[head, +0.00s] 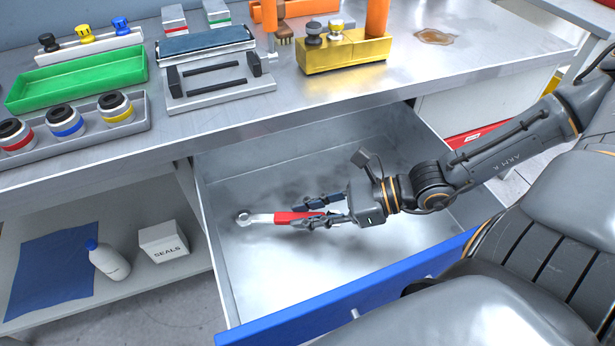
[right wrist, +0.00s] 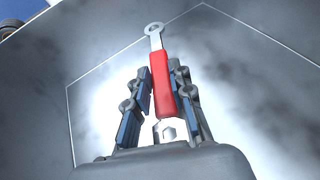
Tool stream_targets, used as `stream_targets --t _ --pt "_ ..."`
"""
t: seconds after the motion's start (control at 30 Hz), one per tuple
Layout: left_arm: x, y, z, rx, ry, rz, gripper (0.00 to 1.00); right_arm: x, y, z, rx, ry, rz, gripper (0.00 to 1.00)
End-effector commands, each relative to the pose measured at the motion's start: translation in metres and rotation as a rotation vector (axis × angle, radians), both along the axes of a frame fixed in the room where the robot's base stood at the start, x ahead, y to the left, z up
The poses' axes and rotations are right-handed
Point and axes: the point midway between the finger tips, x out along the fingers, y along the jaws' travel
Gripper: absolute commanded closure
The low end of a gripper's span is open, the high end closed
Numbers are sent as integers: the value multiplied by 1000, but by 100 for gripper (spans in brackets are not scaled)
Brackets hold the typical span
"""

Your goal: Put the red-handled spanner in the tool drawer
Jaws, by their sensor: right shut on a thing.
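The red-handled spanner (head: 290,217) is between the fingers of my right gripper (head: 318,211), inside the open tool drawer (head: 232,185). Its ring end points left in the head view, and its red handle lies between the fingers. In the right wrist view the spanner (right wrist: 162,78) runs lengthwise between the fingers of the right gripper (right wrist: 160,95), its ring end away from the palm. I cannot tell whether the spanner touches the drawer floor. No other item shows in the drawer. My left gripper is not in view.
The drawer's blue front (head: 345,300) is pulled out toward me. Above it the metal workbench (head: 210,135) bears a green tray (head: 78,78), a yellow block (head: 345,52) and other fixtures. The lower shelf at left holds a white bottle (head: 107,262) and a SEALS box (head: 163,241).

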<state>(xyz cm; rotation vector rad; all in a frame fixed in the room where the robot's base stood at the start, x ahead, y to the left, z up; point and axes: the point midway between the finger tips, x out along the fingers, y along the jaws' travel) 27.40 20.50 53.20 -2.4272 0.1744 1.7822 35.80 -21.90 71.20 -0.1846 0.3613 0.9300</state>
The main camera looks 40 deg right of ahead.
Motion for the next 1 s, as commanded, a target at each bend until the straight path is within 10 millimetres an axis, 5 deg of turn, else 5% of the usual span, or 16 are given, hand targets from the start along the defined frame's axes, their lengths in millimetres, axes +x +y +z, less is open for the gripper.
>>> stream_targets --t 0.2,0.63,0.67,0.77,1.0 --pt "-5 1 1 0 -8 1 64 0 1 -31 1 1 -2 100" --pt "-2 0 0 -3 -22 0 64 0 0 -34 0 0 -1 100" --pt "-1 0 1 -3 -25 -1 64 0 0 -33 0 1 -1 74" --pt "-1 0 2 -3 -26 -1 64 0 0 -33 0 1 -1 55" --pt "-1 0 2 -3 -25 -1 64 0 0 -33 0 1 -1 55"
